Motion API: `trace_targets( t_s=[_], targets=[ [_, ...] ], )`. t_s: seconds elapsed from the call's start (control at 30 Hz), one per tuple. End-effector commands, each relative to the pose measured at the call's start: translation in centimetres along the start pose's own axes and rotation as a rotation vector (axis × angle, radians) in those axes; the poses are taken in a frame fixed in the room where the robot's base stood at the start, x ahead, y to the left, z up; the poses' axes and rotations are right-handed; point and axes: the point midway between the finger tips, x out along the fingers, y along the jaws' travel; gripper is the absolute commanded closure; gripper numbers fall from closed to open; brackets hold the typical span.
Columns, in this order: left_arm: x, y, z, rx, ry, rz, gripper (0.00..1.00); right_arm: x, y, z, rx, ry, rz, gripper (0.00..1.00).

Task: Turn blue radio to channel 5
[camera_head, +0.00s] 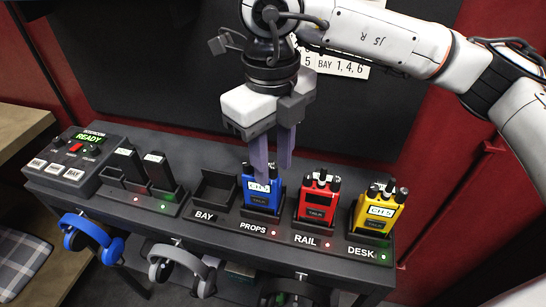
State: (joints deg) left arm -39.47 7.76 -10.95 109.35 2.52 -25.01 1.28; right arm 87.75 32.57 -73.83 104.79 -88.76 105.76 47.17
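The blue radio (262,190) stands upright in its cradle at the PROPS label, in the middle of the dark rack. A white display on its front starts with CH, but I cannot read the number for certain. My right gripper (273,172) points down from above, with its two purple-grey fingers at the top of the blue radio. A narrow gap shows between the fingers. The fingertips hide part of the radio's top knobs, and I cannot tell whether they grip one. My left gripper is not in view.
A red radio (318,198) at RAIL and a yellow radio (378,210) reading CH 5 at DESK stand close on the right. An empty BAY cradle (213,190) is on the left. An intercom box (75,160) reads READY. Headphones (92,240) hang below.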

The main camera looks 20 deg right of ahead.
Motion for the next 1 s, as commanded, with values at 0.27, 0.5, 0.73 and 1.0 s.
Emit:
trace_targets(
  t_s=[0.27,0.5,0.73,1.0],
  targets=[
    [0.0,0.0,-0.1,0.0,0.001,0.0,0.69,0.0,0.0,0.0,0.0,0.0,0.0,0.97],
    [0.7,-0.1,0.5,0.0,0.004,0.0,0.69,0.3,0.0,0.0,-0.04,-0.002,-0.001,1.0],
    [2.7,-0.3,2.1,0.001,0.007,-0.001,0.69,0.4,0.0,0.1,-0.252,-0.008,-0.001,1.0],
    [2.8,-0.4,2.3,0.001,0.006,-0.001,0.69,-0.1,0.0,0.0,-0.322,-0.007,-0.001,1.0]
  ],
)
